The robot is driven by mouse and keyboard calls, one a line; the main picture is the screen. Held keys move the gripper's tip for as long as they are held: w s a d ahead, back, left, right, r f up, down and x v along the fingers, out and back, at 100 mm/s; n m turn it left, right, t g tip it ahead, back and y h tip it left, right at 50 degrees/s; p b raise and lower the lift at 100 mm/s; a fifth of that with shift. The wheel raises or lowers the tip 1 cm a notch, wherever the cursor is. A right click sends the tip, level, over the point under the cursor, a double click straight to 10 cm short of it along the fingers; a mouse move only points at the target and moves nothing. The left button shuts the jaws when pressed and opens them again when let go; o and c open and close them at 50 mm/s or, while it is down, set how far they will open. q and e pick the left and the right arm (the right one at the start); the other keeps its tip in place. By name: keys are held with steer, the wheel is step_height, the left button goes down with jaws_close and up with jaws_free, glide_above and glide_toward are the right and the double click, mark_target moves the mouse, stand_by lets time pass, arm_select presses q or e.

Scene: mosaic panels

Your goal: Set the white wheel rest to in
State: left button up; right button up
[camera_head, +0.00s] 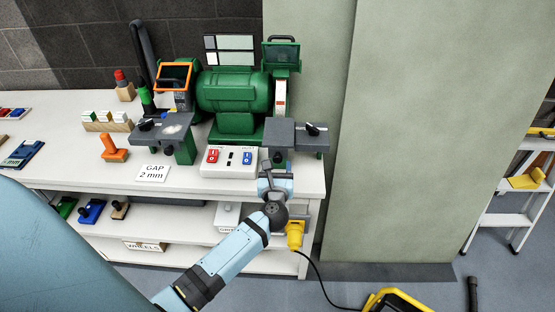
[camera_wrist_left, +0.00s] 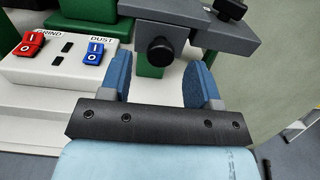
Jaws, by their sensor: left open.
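The green bench grinder (camera_head: 232,92) stands on the white bench. The white wheel (camera_head: 280,98) shows as a pale strip at its right end. Its grey rest (camera_head: 296,134) is in front, with a black lever knob (camera_head: 314,129) on top. In the left wrist view the rest (camera_wrist_left: 205,30) has a black knob (camera_wrist_left: 160,51) on its front face. My left gripper (camera_head: 275,172) is just in front of and below this rest. Its blue fingers are open and empty, and the knob appears between them in the left wrist view. My right gripper is not in view.
A white switch box (camera_head: 230,161) with red and blue rockers sits just left of my left gripper. Left of it are a "GAP 2 mm" card (camera_head: 153,173) and an orange tool (camera_head: 115,148).

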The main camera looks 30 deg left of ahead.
mark_target(277, 161)
arm_select(q)
steer(key=shift+x, duration=1.4)
steer(key=shift+c, duration=0.5)
jaws_close()
steer(key=shift+x, duration=1.2)
steer(key=shift+r, duration=0.1)
steer(key=shift+c, duration=1.5)
jaws_free()
steer(key=o, duration=0.4)
